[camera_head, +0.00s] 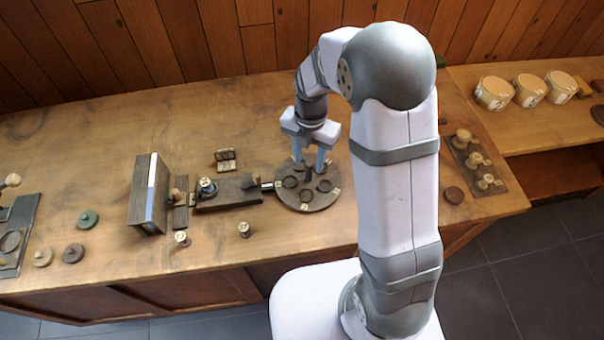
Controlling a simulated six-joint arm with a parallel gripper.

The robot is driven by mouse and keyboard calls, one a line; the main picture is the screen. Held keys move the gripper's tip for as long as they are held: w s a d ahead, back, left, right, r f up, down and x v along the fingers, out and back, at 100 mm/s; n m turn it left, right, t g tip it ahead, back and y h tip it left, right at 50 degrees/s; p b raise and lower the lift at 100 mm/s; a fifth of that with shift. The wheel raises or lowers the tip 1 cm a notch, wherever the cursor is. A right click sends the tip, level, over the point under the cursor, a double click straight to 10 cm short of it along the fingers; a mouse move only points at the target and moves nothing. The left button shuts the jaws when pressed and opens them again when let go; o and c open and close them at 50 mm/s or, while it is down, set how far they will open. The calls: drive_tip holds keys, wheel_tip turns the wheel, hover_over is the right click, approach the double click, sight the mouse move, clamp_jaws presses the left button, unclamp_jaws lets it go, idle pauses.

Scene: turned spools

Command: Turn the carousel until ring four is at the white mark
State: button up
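The carousel (318,202) is a round dark disc on the bench, with several dark rings and small pale number tags on it. One ring (305,195) lies at the near side and another (325,186) at the right. The tag numbers are too small to read. A white mark (267,186) appears at the carousel's left edge, at the end of a dark wooden base. My gripper (309,167) points down over the carousel. Its two bluish fingers stand apart on either side of a dark central post (308,173), with gaps seen. The far side of the disc is partly hidden.
Left of the carousel are the dark base (228,195) with a knobbed piece and an upright panel (143,192). Small spools (244,230) stand in front. A small rack (226,159) stands behind. A pegged board (478,165) lies at the right.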

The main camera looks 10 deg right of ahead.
drive_tip(key=shift+r+p, duration=1.9)
drive_tip(key=shift+r, duration=0.5)
clamp_jaws()
wheel_tip(320, 180, up, 4)
drive_tip(key=p, duration=0.3)
idle(0.6)
